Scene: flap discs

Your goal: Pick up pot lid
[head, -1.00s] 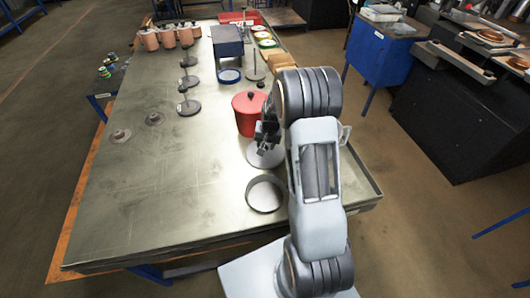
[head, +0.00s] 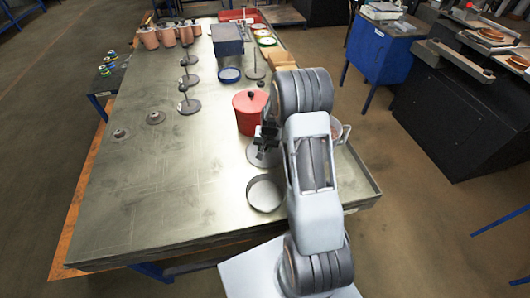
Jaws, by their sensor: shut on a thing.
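A flat, round grey pot lid (head: 254,159) is directly below my gripper (head: 264,149), at the right side of the table. My gripper points down and is shut at the lid's middle; its fingertips and the grip itself are small and dark. I cannot tell whether the lid rests on the table or is slightly above it. An open, shallow grey round pot (head: 265,194) stands in front of the lid. A red pot (head: 249,118) with its own red lid and black knob stands just behind my gripper.
The grey metal table (head: 150,200) is clear at the front left. Several dark discs on stands (head: 189,106) form a row at centre left. Copper-coloured canisters (head: 149,39), a dark blue box (head: 227,40) and a blue ring (head: 229,75) stand farther back.

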